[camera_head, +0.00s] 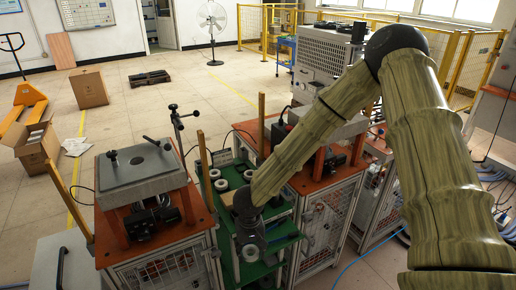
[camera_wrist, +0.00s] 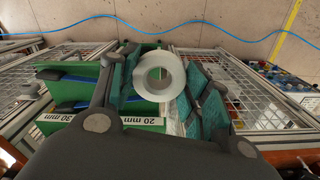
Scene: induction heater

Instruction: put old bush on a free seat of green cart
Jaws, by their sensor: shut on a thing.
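My gripper (camera_head: 250,246) is low over the front of the green cart (camera_head: 278,243), between the two orange-topped benches. In the wrist view my gripper (camera_wrist: 161,82) is shut on the old bush (camera_wrist: 150,91), a pale metal ring seen end-on between the teal finger pads. The green cart (camera_wrist: 80,72) lies below it there, with labels reading 20 mm and 30 mm. In the head view several pale bushes, one of them this bush (camera_head: 221,185), stand on the cart's back left part.
The left bench (camera_head: 196,215) carries a grey heater plate (camera_head: 140,172); the right bench (camera_head: 308,178) carries another unit. Upright posts stand by the cart. In the wrist view, mesh cabinets (camera_wrist: 262,95) flank it, and a blue hose (camera_wrist: 230,27) lies on the floor.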

